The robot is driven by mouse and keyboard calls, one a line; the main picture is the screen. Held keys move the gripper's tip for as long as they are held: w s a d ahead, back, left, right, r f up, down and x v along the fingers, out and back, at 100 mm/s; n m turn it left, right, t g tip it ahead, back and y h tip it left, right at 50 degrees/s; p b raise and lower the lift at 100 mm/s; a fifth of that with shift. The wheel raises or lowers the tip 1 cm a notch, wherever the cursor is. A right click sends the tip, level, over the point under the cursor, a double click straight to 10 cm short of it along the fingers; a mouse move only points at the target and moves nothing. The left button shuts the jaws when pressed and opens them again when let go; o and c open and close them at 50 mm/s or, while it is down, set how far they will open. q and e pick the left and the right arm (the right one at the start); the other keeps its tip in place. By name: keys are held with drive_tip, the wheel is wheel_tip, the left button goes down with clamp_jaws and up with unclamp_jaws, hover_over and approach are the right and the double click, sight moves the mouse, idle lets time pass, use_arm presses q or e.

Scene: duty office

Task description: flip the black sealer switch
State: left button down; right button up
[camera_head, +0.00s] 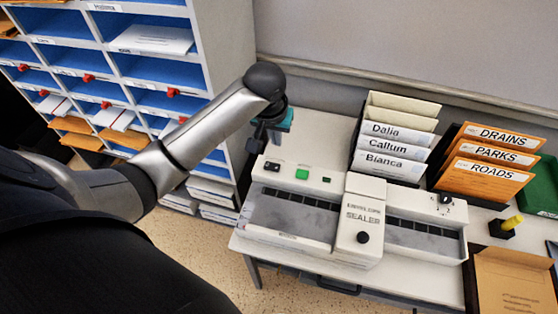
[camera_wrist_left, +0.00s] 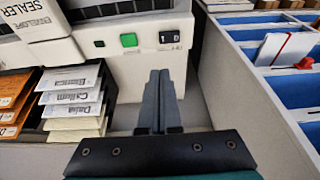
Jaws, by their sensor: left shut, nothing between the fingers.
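The envelope sealer (camera_head: 360,186) is a light grey machine on the table, marked "ENVELOPE SEALER". Its black switch (camera_head: 272,166) sits at the left end of its back panel, left of a green button (camera_head: 302,174). In the left wrist view the black switch (camera_wrist_left: 176,38) is on the panel just beyond my fingertips, right of the green button (camera_wrist_left: 129,40). My left gripper (camera_wrist_left: 159,75) is shut and empty, pointing at the sealer below the switch, apparently apart from it. In the head view my left gripper (camera_head: 262,140) is mostly hidden by its wrist. My right gripper is not in view.
A blue-lined pigeonhole shelf (camera_head: 222,60) stands left of the table, its grey side close to my left gripper. Labelled white envelopes (camera_head: 390,148) and orange folders (camera_head: 487,160) stand in holders behind the sealer. A yellow-handled stamp (camera_head: 510,223) is at right.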

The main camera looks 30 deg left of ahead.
use_arm(q)
drive_tip(key=b, duration=0.3)
approach(275, 164)
drive_tip(key=f, duration=0.1)
drive_tip(key=w+f, duration=0.1)
drive_tip(key=f, duration=0.1)
drive_tip(key=w+d+f, duration=0.1)
drive_tip(key=f, duration=0.1)
drive_tip(key=shift+f, duration=0.65)
drive_tip(key=shift+d+p, duration=0.1)
drive_tip(key=shift+p, duration=0.2)
drive_tip(key=shift+d+f+y, duration=0.1)
drive_tip(key=shift+f+y, duration=0.05)
drive_tip(key=shift+y, duration=0.15)
drive_tip(key=shift+s+a+r+p, duration=0.15)
drive_tip(key=shift+a+r+p, duration=0.15)
drive_tip(key=shift+a+p, duration=0.55)
